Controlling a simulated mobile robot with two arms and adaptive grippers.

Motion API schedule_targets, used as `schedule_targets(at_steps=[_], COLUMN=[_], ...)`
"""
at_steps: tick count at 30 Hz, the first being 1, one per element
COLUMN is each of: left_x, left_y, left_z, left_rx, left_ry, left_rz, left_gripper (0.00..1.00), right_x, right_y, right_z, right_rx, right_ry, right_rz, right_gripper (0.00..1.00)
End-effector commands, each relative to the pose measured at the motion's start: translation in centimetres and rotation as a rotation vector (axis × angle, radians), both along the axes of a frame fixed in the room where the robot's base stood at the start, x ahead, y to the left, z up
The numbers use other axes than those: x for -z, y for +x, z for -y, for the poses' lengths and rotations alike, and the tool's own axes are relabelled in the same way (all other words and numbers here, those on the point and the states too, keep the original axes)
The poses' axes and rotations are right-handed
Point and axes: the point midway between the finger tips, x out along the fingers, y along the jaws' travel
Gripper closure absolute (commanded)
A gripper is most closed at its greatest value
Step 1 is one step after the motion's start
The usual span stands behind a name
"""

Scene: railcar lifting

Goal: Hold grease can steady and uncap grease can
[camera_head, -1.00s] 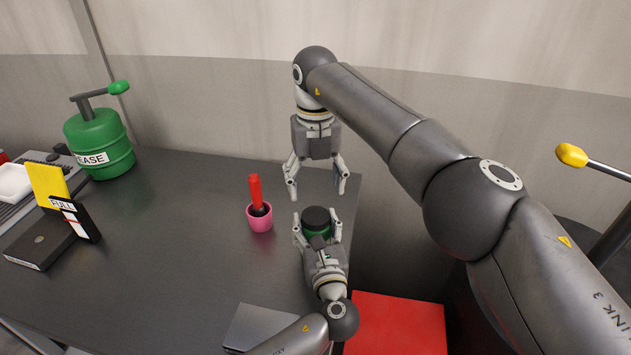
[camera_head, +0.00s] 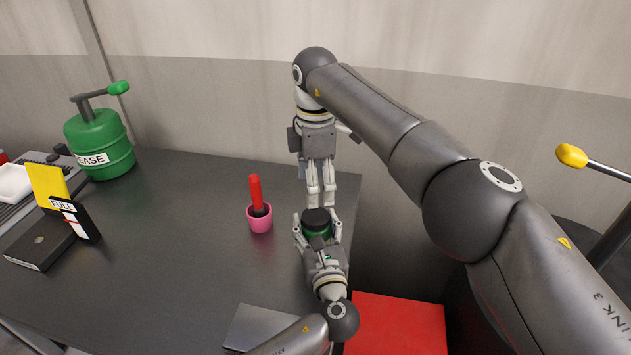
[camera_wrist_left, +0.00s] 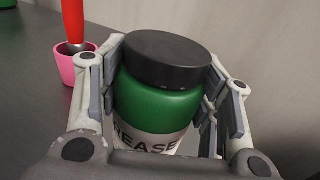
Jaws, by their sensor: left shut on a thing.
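The grease can (camera_head: 318,234) is a small green can with a black cap (camera_head: 316,216), near the table's right edge. My left gripper (camera_head: 317,224) is shut on the can, one finger on each side. In the left wrist view the green can (camera_wrist_left: 158,105) stands upright between the fingers, with its black cap (camera_wrist_left: 166,60) on top and a partly hidden GREASE label. My right gripper (camera_head: 321,200) points down just behind and above the cap. Its fingers are seen nearly edge-on, so their opening and any contact with the cap cannot be told.
A pink cup (camera_head: 260,221) with a red-handled tool (camera_head: 255,190) stands left of the can. A large green grease container (camera_head: 99,145) stands at the back left. A red box (camera_head: 397,325) is below right.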

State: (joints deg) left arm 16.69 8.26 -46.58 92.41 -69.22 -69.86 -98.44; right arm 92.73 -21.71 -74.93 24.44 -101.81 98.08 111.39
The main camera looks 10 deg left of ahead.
Motion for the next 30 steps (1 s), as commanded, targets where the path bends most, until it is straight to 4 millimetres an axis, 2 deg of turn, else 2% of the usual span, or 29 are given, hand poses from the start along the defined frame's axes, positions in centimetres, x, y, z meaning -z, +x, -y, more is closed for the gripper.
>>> schedule_targets(at_steps=[5, 12, 18, 23, 30], left_x=[0.1, 0.0, 0.0, 0.0, 0.0], left_y=[0.0, 0.0, 0.0, 0.0, 0.0], left_z=[0.0, 0.0, 0.0, 0.0, 0.0], left_rx=[0.000, 0.000, 0.000, 0.000, 0.000], left_ry=[0.000, 0.000, 0.000, 0.000, 0.000], left_rz=[-0.001, -0.001, -0.001, -0.001, -0.001], left_gripper=[1.00, 1.00, 1.00, 1.00, 1.00], right_x=[1.2, 4.9, 7.2, 8.0, 8.0], right_y=[0.0, -0.1, 0.0, 0.0, 0.0], right_z=[0.0, 0.0, 0.0, 0.0, 0.0], right_rx=[0.031, 0.029, 0.028, 0.028, 0.027], right_ry=[-0.001, 0.000, 0.000, 0.000, 0.000], right_rz=[-0.002, -0.003, -0.001, -0.001, 0.000], right_gripper=[0.29, 0.29, 0.29, 0.29, 0.29])
